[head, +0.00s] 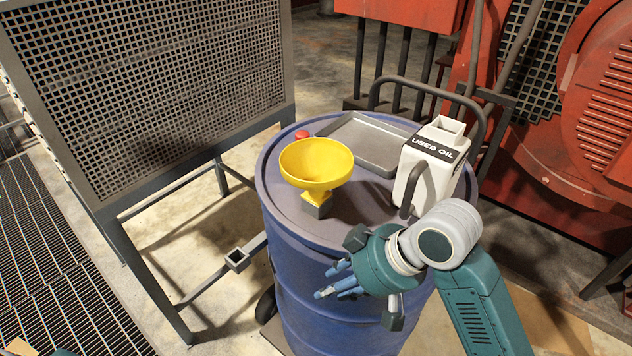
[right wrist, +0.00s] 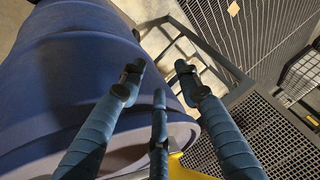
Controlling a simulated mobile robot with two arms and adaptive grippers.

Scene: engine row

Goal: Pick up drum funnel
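The drum funnel (head: 317,165) is a yellow bowl with a narrow neck on a grey square base. It stands upright on top of a blue drum (head: 330,300), left of the lid's middle. A sliver of yellow at the bottom edge of the right wrist view (right wrist: 178,168) looks like the funnel's rim. My right gripper (head: 340,282) is beside the drum's front side, below the lid rim and apart from the funnel. Its blue fingers are spread and empty in the right wrist view (right wrist: 160,85). My left gripper is not in view.
A white "USED OIL" jug (head: 432,165) stands right of the funnel, with a grey tray (head: 370,140) behind. A red knob (head: 302,134) is behind the funnel. A mesh guard (head: 150,90) stands left of the drum; red machinery (head: 590,90) is at right.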

